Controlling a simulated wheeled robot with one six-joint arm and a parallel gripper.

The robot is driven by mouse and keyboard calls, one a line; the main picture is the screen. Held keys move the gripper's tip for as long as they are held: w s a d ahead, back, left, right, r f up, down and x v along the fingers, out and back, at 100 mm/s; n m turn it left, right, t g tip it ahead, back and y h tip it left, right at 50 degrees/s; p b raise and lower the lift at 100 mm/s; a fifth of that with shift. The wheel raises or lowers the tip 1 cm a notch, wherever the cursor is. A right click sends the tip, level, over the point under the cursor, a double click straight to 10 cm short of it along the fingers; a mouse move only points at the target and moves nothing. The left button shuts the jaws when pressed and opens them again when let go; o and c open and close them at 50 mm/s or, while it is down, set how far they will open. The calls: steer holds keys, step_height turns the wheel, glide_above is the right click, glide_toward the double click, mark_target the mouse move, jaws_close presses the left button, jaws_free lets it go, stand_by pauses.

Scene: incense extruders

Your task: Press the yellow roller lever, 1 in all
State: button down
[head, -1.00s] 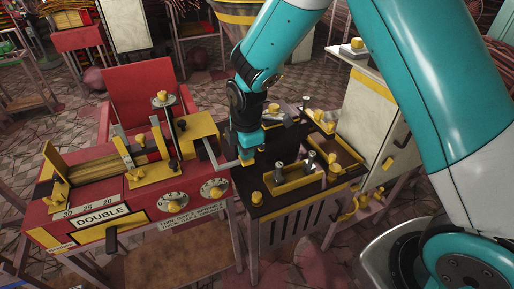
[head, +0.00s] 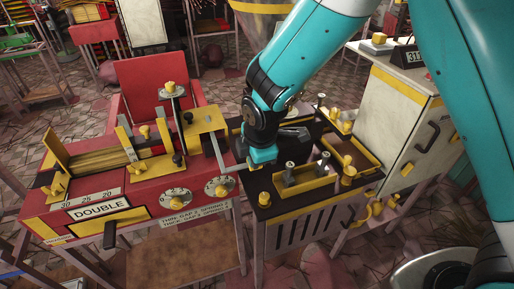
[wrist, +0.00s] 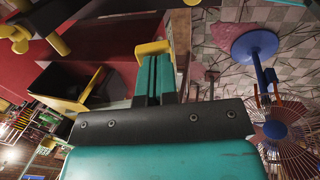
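A grey bent lever arm (head: 219,155) runs from the red machine (head: 130,205) toward the dark-topped cabinet. A small yellow piece (head: 258,168), seemingly the yellow roller at its end, shows just below my gripper (head: 261,156). In the wrist view my gripper (wrist: 154,78) has its two teal fingers side by side, shut with nothing visible between them. A yellow roller-like piece (wrist: 152,48) lies right at or just beyond the fingertips. I cannot tell whether they touch it. My wrist hides part of the space behind.
A yellow-edged tray (head: 303,187) and a yellow knob (head: 264,200) stand on the dark cabinet top close to my gripper. A white cabinet (head: 392,115) stands to the right. The red machine's yellow plate (head: 205,120) and dials (head: 217,188) are to the left.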

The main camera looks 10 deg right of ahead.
steer(key=s+v, duration=0.1)
steer(key=v, duration=1.2)
steer(key=shift+d+p, duration=0.3)
steer(key=shift+p, duration=0.15)
steer(key=shift+r, duration=0.15)
steer(key=s+d+r+m+g+y, duration=0.1)
steer(key=s+r+m, duration=0.3)
steer(key=s, duration=0.5)
steer(key=s+d+r+m+g+y, duration=0.1)
steer(key=s+d+r+m, duration=0.3)
steer(key=s+m, duration=0.4)
steer(key=shift+s+m+g+y, duration=0.4)
steer(key=shift+s+y, duration=0.5)
steer(key=shift+s, duration=0.15)
